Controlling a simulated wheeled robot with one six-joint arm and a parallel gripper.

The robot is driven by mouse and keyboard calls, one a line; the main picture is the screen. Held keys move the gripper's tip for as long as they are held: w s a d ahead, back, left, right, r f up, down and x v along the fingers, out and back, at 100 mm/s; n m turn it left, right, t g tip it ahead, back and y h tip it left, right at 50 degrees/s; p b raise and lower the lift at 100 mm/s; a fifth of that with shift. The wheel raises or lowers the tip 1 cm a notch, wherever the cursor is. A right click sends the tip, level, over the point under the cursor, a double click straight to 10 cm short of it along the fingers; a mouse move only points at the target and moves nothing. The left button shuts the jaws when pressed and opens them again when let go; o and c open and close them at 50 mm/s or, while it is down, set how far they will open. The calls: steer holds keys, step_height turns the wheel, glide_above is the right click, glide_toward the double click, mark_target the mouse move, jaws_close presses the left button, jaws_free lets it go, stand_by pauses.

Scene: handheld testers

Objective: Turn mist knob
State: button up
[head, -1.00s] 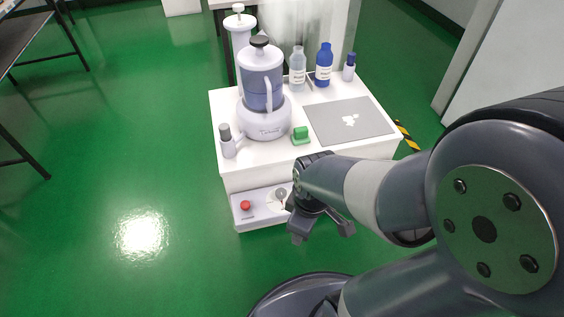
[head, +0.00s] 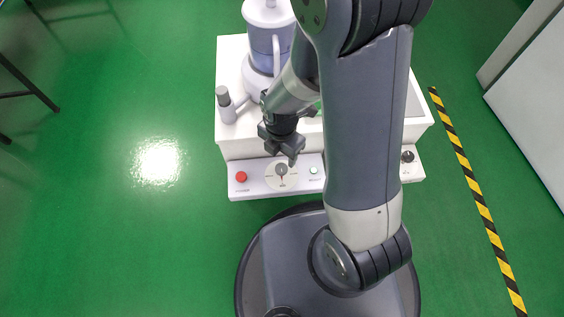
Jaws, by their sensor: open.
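A control panel (head: 256,188) runs along the front of the white bench. A grey knob (head: 281,169) sits on a round pale dial at its left middle. A dark knob (head: 407,157) sits at its right end. The labels are too small to read, so I cannot tell which is the mist knob. My gripper (head: 284,153) is open and empty, pointing down just behind the grey knob in the picture. It appears apart from the knob, though its height is hard to judge.
A blender-like machine (head: 262,62) and a small grey-capped bottle (head: 226,106) stand on the bench. My arm hides the panel's right middle.

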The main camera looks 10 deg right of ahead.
mark_target(282, 168)
step_height(282, 168, down, 8)
steer(key=b, duration=0.2)
steer(key=shift+b, duration=0.3)
steer(key=shift+r, duration=0.1)
steer(key=shift+c, duration=0.3)
steer(key=c, duration=0.9)
